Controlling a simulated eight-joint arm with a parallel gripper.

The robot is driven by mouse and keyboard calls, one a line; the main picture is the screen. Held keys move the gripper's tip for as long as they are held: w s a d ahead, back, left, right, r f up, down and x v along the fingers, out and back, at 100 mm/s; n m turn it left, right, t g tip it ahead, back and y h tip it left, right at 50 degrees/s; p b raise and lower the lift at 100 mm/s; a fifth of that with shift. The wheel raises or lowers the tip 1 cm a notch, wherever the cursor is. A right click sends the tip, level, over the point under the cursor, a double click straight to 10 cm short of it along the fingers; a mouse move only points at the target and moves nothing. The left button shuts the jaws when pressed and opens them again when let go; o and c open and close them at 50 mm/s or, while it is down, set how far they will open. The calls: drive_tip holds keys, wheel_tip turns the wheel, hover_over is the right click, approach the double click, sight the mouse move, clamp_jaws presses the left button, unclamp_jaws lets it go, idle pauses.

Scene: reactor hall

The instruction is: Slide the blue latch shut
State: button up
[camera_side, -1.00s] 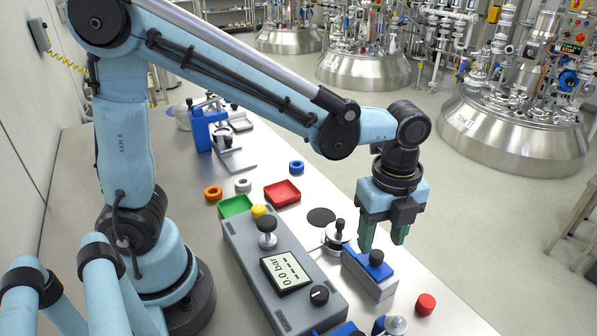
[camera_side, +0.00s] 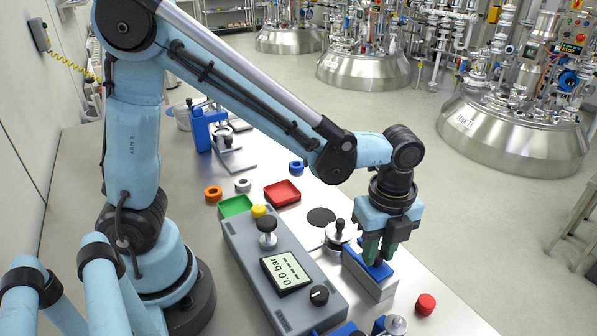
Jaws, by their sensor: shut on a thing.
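The blue latch (camera_side: 381,272) lies on top of a grey block (camera_side: 381,291) at the front right of the bench. My gripper (camera_side: 378,256) points down over the latch with its green fingers close together. It is shut on the latch's black knob, which the fingers and hand now hide. Part of the blue slide shows around and below the fingertips. I cannot tell from this view how far along the block the slide sits.
A grey panel with a 0.0 bar display (camera_side: 286,272) stands left of the latch. A metal fitting with a black knob (camera_side: 337,235) is close behind it. A red cap (camera_side: 425,304) lies to its right. Red (camera_side: 282,193) and green (camera_side: 236,205) trays lie farther back.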

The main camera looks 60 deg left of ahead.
clamp_jaws()
drive_tip(key=shift+a, duration=2.55)
drive_tip(key=o, duration=0.9)
unclamp_jaws()
wheel_tip(320, 180, up, 12)
drive_tip(key=shift+r, duration=0.1)
